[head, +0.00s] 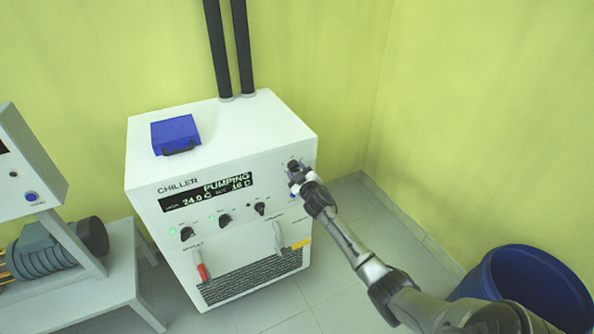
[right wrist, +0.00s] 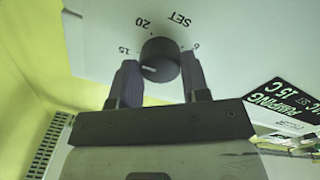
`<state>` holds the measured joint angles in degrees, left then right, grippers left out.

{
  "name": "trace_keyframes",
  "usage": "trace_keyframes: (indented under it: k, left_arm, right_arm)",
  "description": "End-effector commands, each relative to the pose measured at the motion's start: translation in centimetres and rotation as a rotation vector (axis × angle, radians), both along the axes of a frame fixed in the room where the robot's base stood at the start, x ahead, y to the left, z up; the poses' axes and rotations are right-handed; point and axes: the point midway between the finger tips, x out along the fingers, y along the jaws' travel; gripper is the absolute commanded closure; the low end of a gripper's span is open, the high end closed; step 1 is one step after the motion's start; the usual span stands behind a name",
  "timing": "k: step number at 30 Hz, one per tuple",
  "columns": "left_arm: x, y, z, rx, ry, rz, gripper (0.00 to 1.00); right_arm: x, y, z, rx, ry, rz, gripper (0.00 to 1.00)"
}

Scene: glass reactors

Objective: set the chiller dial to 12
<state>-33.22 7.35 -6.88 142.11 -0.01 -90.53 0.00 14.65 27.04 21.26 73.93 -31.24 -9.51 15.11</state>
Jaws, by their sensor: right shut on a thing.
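The white chiller (head: 160,240) stands against the wall, with its lit display (head: 208,193) on the front. The display reads PUMPING, a value near 24.0 C and a set value that looks like 15 or 16 C. My right gripper (head: 297,174) is at the upper right of the front panel. In the right wrist view, its fingers (right wrist: 159,64) are shut on the round black SET dial (right wrist: 160,54), one on each side. The dial's white mark points to the lower left of the picture, beyond the printed 15. The 20 shows above it. Numbers behind the fingers are hidden. My left gripper is out of view.
Several small black knobs (head: 224,221) and two valve handles, one red-tipped (head: 202,271), sit lower on the front. A blue case (head: 175,134) lies on top, near two black pipes (head: 244,50). A blue barrel (head: 530,282) stands at the right.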

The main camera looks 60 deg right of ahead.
Motion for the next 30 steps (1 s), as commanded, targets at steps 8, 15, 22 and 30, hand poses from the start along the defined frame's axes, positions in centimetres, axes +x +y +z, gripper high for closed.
trace_keyframes:
  k: [8, 15, 22, 30]
  left_arm:
    - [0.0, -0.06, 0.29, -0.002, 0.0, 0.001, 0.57]
    - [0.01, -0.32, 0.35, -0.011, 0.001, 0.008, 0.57]
    - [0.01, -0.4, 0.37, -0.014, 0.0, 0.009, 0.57]
    - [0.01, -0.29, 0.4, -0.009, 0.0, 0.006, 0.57]
  right_arm:
    - [-0.03, -0.02, 0.0, -0.226, 0.138, 0.001, 0.81]
    - [-0.06, -0.06, -0.03, -0.42, 0.258, 0.001, 0.81]
    - [-0.07, -0.09, -0.03, -0.606, 0.373, 0.001, 0.81]
    - [-0.07, -0.13, 0.03, -0.826, 0.506, 0.001, 0.81]
